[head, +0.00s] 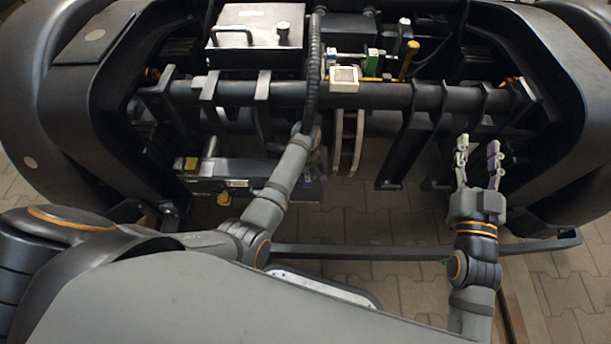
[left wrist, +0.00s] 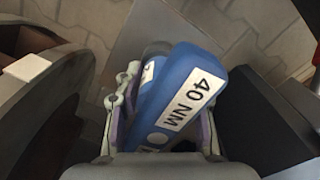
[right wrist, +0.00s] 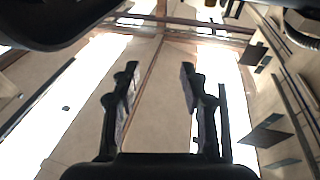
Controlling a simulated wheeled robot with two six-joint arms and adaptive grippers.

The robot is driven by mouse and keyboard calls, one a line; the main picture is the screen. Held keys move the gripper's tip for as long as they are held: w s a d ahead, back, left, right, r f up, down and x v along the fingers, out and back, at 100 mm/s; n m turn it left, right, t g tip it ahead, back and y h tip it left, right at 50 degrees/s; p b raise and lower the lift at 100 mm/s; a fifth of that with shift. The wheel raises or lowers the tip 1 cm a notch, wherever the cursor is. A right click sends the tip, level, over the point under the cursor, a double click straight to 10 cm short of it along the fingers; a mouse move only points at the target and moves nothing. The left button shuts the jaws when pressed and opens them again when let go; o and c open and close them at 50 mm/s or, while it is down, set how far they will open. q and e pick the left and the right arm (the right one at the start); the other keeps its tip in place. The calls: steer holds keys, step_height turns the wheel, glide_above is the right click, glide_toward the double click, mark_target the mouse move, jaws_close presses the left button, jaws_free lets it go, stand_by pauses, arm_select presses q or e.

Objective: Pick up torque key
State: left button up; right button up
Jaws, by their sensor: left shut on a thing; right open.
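The torque key (left wrist: 182,95) is a blue block with a white label reading "40 NM", seen in the left wrist view. My left gripper (left wrist: 165,105) is shut on it, with one finger on each side. In the head view the left gripper's fingers and the key are mostly hidden by the wrist and the bogie frame. My right gripper (head: 478,150) is open and empty, in front of the bogie's right side. In the right wrist view its two fingers (right wrist: 155,90) stand wide apart with nothing between them.
The dark bogie frame (head: 400,95) fills the upper scene, with a crossbar and hanging brackets. A silver box with a handle (head: 256,40) sits at the top. A tray-like ledge with yellow tags (head: 225,168) lies left of my left wrist. Tiled floor (head: 400,215) shows below.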

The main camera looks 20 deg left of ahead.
arm_select(q)
jaws_close()
